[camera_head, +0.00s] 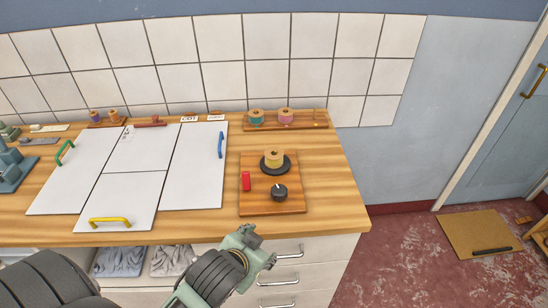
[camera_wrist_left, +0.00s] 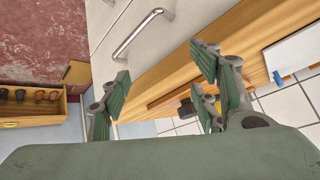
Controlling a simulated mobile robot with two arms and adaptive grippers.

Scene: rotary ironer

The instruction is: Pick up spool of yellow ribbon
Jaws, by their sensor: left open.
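The spool of yellow ribbon (camera_head: 274,156) stands upright on a black round disc (camera_head: 269,169), on a small wooden board (camera_head: 258,204) near the counter's right end. My left gripper (camera_head: 258,246) is open and empty, in front of the counter's front edge, nearer to me than the spool and apart from it. In the left wrist view my open fingers (camera_wrist_left: 160,88) have nothing between them that they touch. My right gripper is not in view.
The board also carries a red switch (camera_head: 246,181) and a black knob (camera_head: 280,192). Teal (camera_head: 256,117) and pink (camera_head: 285,116) spools stand on a rack behind. White panels with coloured handles (camera_head: 110,221) lie to the left. Drawers with metal handles (camera_head: 278,279) are below the counter.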

